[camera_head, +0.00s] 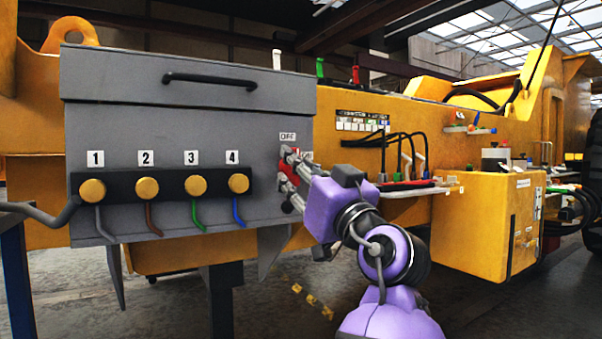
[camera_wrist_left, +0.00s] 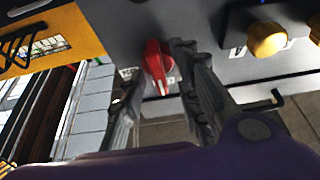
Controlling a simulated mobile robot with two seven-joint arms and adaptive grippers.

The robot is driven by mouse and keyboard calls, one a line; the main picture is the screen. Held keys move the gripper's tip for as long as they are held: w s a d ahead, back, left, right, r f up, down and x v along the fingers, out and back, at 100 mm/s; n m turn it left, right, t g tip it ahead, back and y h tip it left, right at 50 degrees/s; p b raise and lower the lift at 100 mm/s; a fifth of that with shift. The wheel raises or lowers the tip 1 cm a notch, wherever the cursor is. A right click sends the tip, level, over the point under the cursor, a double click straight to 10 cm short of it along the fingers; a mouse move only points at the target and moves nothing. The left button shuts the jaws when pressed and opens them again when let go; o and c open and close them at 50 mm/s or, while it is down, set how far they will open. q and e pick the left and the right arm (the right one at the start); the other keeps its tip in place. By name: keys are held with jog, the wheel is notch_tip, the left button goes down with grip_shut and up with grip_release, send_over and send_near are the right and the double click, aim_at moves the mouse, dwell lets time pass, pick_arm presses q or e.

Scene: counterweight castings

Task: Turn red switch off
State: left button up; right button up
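The red switch (camera_head: 289,157) is on the right end of the grey box's front, just below a white OFF label (camera_head: 288,136). My left gripper (camera_head: 284,168) is at the switch and partly covers it in the head view. In the left wrist view the red switch (camera_wrist_left: 154,62) shows between the two spread fingers of the gripper (camera_wrist_left: 160,70). Its handle has a pale mark that points down in that picture. A gap shows on the left finger's side; contact with the right finger is unclear. My right gripper is in neither view.
The grey box (camera_head: 200,95) has a black handle (camera_head: 210,79) and several yellow knobs (camera_head: 145,189) with coloured cables. To the right, a shelf (camera_head: 420,191) with cables and a yellow cabinet (camera_head: 480,225) stand near my arm. Floor below is open.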

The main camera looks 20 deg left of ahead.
pick_arm(q)
jog(key=shift+f, duration=0.15)
jog(key=v, duration=1.2)
jog(key=shift+d, duration=0.1)
